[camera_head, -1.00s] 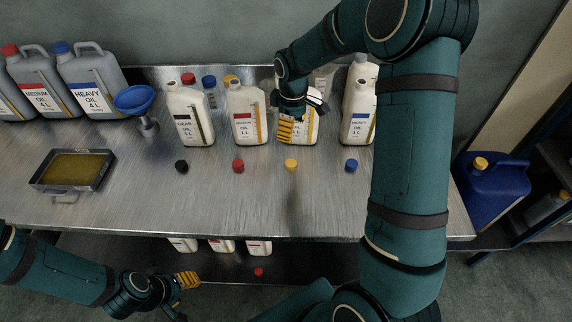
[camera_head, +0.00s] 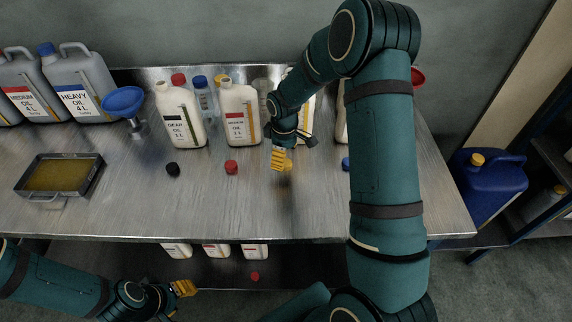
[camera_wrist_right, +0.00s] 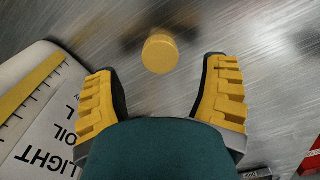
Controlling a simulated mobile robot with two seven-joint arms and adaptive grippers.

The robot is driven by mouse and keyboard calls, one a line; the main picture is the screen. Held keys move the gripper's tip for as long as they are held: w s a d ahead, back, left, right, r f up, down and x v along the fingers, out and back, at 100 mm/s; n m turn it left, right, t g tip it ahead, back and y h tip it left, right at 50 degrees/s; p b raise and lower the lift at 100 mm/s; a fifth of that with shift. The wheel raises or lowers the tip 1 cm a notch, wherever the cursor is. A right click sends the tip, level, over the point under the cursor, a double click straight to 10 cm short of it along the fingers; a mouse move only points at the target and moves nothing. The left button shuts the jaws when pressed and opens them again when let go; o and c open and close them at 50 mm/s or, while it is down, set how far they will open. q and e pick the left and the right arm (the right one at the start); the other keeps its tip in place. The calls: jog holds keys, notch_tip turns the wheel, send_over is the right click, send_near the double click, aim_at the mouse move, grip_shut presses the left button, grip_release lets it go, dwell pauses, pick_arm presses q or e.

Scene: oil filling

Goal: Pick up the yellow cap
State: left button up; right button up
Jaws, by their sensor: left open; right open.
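The yellow cap (camera_wrist_right: 160,54) lies on the metal bench and shows whole in the right wrist view, just ahead of the fingertips and between their lines. In the head view my right gripper (camera_head: 282,158) overlaps its place, so its outline is hard to separate from the yellow fingers. My right gripper is open and empty, its fingers pointing down at the bench in front of the light oil bottle (camera_head: 309,105). That bottle also shows beside the left finger in the wrist view (camera_wrist_right: 50,105). My left gripper (camera_head: 182,290) is open, low at the front left, away from the cap.
A red cap (camera_head: 231,167) and a black cap (camera_head: 172,169) lie to the left. A blue cap (camera_head: 346,163) is partly behind my right arm. White oil bottles (camera_head: 240,115) stand behind. A tray of oil (camera_head: 88,186) sits at left. The front middle bench is clear.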

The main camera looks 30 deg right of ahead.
notch_tip(320, 180, down, 3)
pick_arm(q)
jog(key=shift+f, duration=0.35)
pick_arm(e)
jog(key=c, duration=0.8)
jog(key=shift+r, duration=0.1)
jog(key=w+r+m+p, duration=0.1)
jog(key=w+r+p, duration=0.2)
jog(key=r+p, duration=0.6)
jog(key=w+r+m+p, duration=0.1)
jog(key=w+r+p, duration=0.35)
jog(key=r, duration=0.85)
pick_arm(q)
notch_tip(320, 180, up, 19)
jog(key=w+p, duration=0.2)
jog(key=p, duration=0.2)
jog(key=shift+w+d+r+t+p, duration=0.2)
jog(key=shift+w+t+p, duration=0.1)
jog(key=shift+w+p, duration=0.1)
pick_arm(e)
jog(key=w+d+r, duration=0.1)
jog(key=d+r, duration=0.1)
jog(key=d+r+n, duration=0.1)
jog(key=d+r, duration=0.1)
jog(key=w+d+r+n, duration=0.1)
jog(key=d+r, duration=0.1)
jog(key=r, duration=0.1)
jog(key=shift+w+d+r, duration=0.1)
jog(key=shift+w+d, duration=0.2)
jog(key=shift+d, duration=0.05)
